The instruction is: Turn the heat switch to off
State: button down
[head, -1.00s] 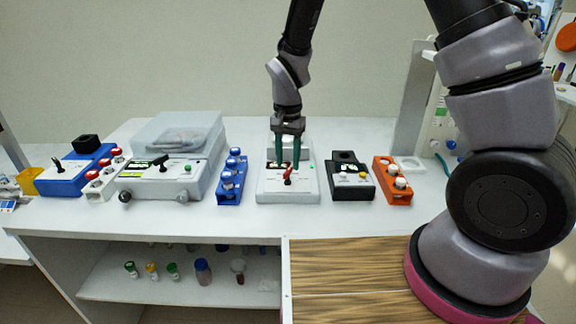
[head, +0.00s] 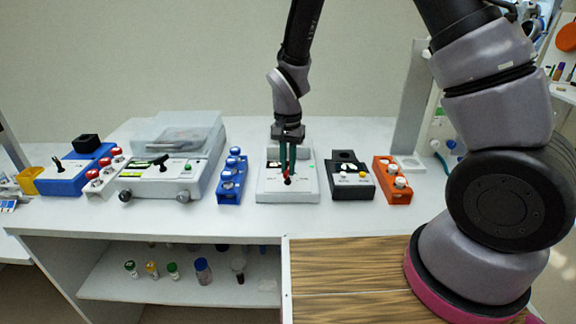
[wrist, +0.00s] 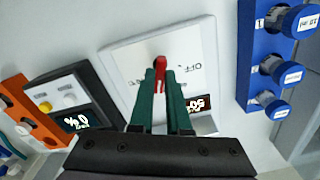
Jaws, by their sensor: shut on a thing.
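A white box device (head: 270,187) stands in the middle of the bench and carries a small red switch lever (head: 287,172). My gripper (head: 287,172) points down over the device. Its green fingers (wrist: 160,75) are shut on the red lever and hide part of it. The lever looks close to upright. A lit display (wrist: 194,103) is partly hidden behind the fingers.
A blue vial rack (head: 231,178) stands close on the left and a black device (head: 352,190) on the right, beside an orange rack (head: 392,183). A large grey-white device (head: 160,182) and a blue box device (head: 62,181) with black levers stand further left.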

jog(key=n, duration=0.4)
jog(key=shift+n, duration=0.3)
jog(key=shift+a+n, duration=0.1)
jog(key=shift+n, duration=1.8)
jog(key=c, duration=0.9)
grip_release()
jog(key=shift+r, duration=0.15)
notch_tip(320, 180, up, 11)
jog(key=shift+f, duration=0.2)
